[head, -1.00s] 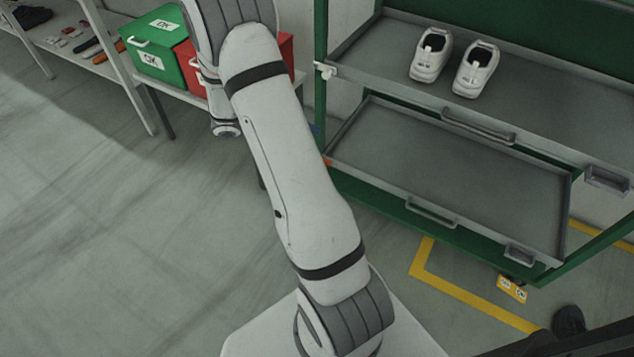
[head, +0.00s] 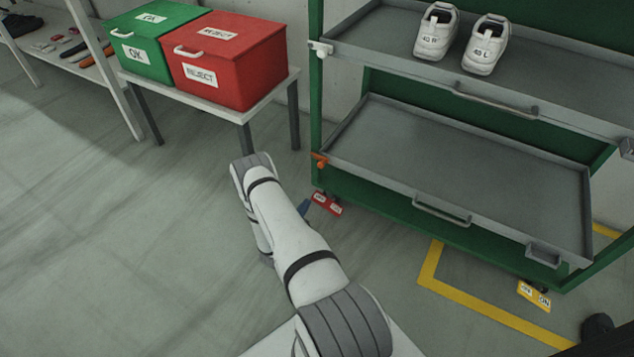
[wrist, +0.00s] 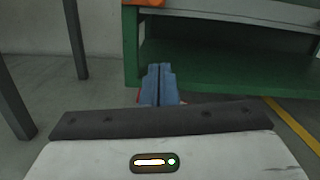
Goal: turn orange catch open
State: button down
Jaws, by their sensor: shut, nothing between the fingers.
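The orange catch (head: 320,160) sits on the left front corner of the lower grey tray (head: 470,170) of the green rack. In the wrist view the orange catch (wrist: 143,3) is cut off by the top edge, above and slightly left of my fingers. My gripper (wrist: 159,72) has its blue fingers together with nothing between them, pointing at the rack's lower green frame. In the head view the blue fingertips of my gripper (head: 305,207) show below and left of the catch, apart from it. Most of the gripper is hidden behind my arm there.
A white catch (head: 321,48) sits on the upper tray's left corner, and two white shoes (head: 458,40) stand on that tray. A green box (head: 140,45) and a red box (head: 228,58) stand on a side table.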

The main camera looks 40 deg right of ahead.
dwell(0.3)
jog(key=w+d+r+b, duration=0.4)
jog(key=d+r, duration=0.1)
jog(key=d, duration=0.4)
jog(key=shift+w+d, duration=0.25)
jog(key=shift+w, duration=0.1)
jog(key=shift+w+a+r+n, duration=0.1)
jog(key=shift+a+n, duration=0.15)
jog(key=shift+n, duration=0.05)
